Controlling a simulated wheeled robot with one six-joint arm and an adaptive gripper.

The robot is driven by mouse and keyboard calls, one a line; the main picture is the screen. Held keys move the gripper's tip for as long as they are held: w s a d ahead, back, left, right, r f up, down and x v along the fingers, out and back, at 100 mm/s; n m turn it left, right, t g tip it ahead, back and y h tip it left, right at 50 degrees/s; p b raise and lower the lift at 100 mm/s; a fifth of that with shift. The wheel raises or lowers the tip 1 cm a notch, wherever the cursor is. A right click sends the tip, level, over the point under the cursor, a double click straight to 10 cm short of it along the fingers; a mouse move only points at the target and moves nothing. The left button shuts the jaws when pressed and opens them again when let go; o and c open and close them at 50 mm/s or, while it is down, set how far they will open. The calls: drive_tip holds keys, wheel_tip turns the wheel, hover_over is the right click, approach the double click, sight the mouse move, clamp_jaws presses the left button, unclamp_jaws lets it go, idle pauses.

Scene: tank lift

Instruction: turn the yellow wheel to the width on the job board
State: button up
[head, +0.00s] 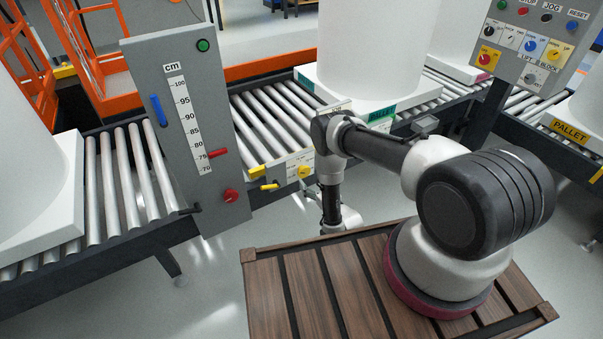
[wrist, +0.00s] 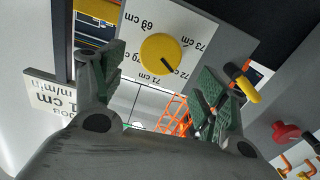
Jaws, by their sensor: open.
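The yellow wheel (wrist: 160,54) sits on a white plate (wrist: 175,18) with cm labels, upside down in the wrist view. Its black mark points down and right, toward a label that looks like 72 cm. The wheel is also in the head view (head: 303,171), low on the conveyor side. My gripper (wrist: 158,85) is open and empty, its green-padded fingers apart on either side below the wheel, not visibly touching it. The job board (wrist: 52,100) is at the left of the wrist view, upside down and partly cut off; "1 cm" shows, any digit before it is hidden.
A grey panel (head: 170,60) with a cm scale and red pointer stands left of the wheel. A yellow-ended lever (wrist: 246,88) and a red knob (wrist: 286,132) lie right of it in the wrist view. Roller conveyors (head: 265,120) carry large white cylinders. A control panel (head: 530,40) is at upper right.

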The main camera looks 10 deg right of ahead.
sight(305, 172)
drive_tip(key=x, duration=0.7)
drive_tip(key=shift+f, duration=0.1)
drive_tip(key=c, duration=1.1)
